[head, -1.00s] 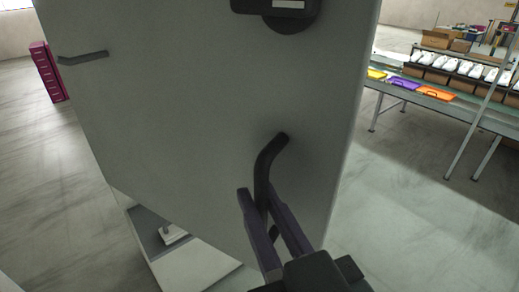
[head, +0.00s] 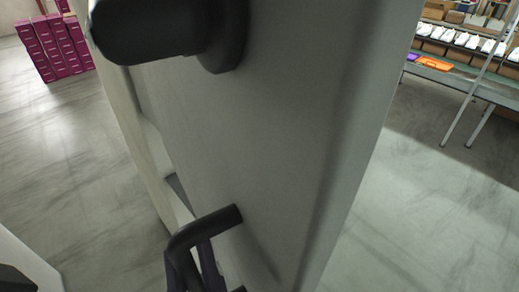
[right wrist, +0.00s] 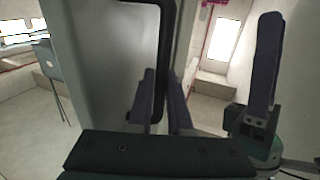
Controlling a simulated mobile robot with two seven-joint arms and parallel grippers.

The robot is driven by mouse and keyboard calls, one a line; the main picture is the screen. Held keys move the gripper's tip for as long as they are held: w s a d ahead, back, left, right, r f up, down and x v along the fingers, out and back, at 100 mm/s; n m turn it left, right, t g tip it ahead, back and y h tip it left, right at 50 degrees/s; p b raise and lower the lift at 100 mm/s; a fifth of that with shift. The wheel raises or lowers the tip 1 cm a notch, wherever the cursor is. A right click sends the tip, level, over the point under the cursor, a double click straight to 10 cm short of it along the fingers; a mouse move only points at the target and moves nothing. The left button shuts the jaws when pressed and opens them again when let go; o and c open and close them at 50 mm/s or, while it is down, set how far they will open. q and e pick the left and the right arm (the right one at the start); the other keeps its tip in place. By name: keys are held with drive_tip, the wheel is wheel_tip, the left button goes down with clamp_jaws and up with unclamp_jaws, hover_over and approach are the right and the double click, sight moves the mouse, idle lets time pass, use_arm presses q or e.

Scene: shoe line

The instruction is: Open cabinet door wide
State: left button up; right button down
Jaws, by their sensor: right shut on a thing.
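The grey cabinet door (head: 290,110) fills the middle of the head view, very close and seen at a slant. Its black bar handle (head: 215,222) is low in that view. My right gripper (head: 195,268) is shut on the handle, with its fingers partly cut off by the lower edge. In the right wrist view, the fingers (right wrist: 163,100) stand on either side of the dark handle bar (right wrist: 165,45). A dark finger (right wrist: 265,65) at the right there looks like my left gripper; its jaw state does not show.
A black fitting (head: 165,30) juts from the door's upper part. Open floor (head: 420,220) lies between the door and the bench.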

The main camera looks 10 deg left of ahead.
drive_tip(key=shift+s+a, duration=0.2)
drive_tip(key=shift+a, duration=0.05)
drive_tip(key=c, duration=1.1)
unclamp_jaws()
drive_tip(key=shift+d, duration=0.1)
drive_tip(key=shift+s+d+f, duration=0.15)
drive_tip(key=shift+s, duration=0.1)
drive_tip(key=shift+b+v, duration=2.05)
drive_tip(key=shift+v, duration=2.6)
